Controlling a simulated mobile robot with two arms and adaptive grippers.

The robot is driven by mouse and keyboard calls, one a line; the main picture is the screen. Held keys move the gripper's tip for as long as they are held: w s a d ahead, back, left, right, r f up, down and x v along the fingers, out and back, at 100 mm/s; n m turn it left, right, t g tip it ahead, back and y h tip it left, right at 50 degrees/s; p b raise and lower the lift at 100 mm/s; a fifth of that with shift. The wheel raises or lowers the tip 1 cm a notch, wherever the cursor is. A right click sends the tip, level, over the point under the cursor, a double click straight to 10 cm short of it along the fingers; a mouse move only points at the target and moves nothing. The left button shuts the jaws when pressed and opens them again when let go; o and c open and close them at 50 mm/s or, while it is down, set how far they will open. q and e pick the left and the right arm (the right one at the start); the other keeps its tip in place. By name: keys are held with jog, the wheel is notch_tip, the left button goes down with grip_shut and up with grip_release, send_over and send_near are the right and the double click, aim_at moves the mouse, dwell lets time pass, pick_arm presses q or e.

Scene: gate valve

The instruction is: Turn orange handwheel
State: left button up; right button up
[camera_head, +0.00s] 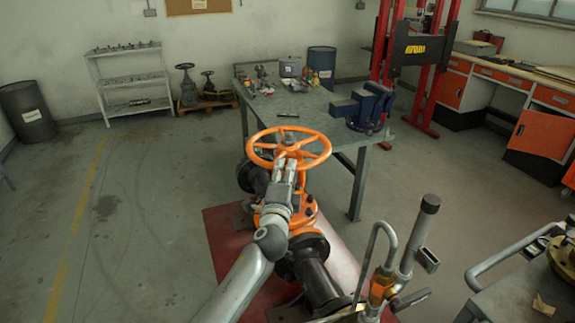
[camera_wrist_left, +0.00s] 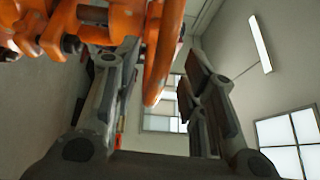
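The orange handwheel (camera_head: 316,136) is a spoked wheel on top of an orange gate valve (camera_head: 303,214), in the middle of the head view. My left gripper (camera_head: 290,162) is at the near side of the wheel, pointing up at it. The fingers partly cover the hub and near rim there. In the left wrist view the gripper (camera_wrist_left: 158,75) has its fingers apart. An orange curved part of the wheel (camera_wrist_left: 164,50) shows between the fingers, nearer the left one. I cannot tell whether either finger touches it. My right gripper is not in view.
A workbench (camera_head: 340,135) with a blue vise (camera_head: 366,108) stands just behind the valve. Pipework with a dark-capped upright tube (camera_head: 416,238) rises at the front right. A grey cart (camera_head: 500,285) stands further right.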

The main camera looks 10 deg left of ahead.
pick_arm(q)
jog(key=shift+w+a+r, duration=0.15)
jog(key=shift+w, duration=1.35)
grip_shut()
